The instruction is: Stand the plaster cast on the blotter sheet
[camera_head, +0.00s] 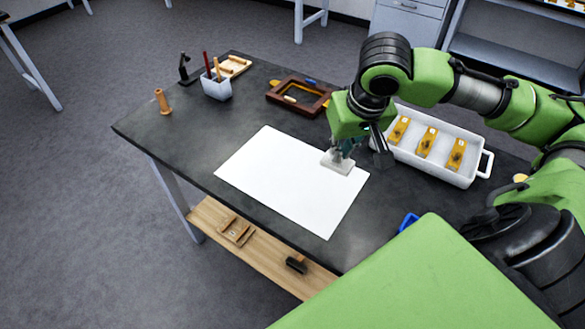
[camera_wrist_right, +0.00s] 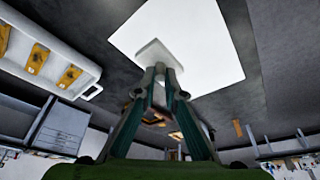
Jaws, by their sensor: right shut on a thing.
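The plaster cast (camera_head: 337,163) is a pale piece with a flat, squarish base. It also shows in the right wrist view (camera_wrist_right: 152,53). My right gripper (camera_head: 343,151) is shut on its upper part and points down. The white blotter sheet (camera_head: 280,180) lies flat on the dark table and is otherwise bare. In the head view the cast's base overlaps the sheet's far right edge, and in the wrist view the sheet (camera_wrist_right: 200,45) also lies behind it. I cannot tell whether the base touches the sheet. The gripper fingers hide part of the cast. My left gripper is not in view.
A white tray (camera_head: 484,171) with several gilt pieces stands right of the sheet. A brown frame (camera_head: 274,97) lies behind it. A tool cup (camera_head: 216,89), a wooden peg (camera_head: 163,103) and a small wooden tray (camera_head: 238,62) stand far left.

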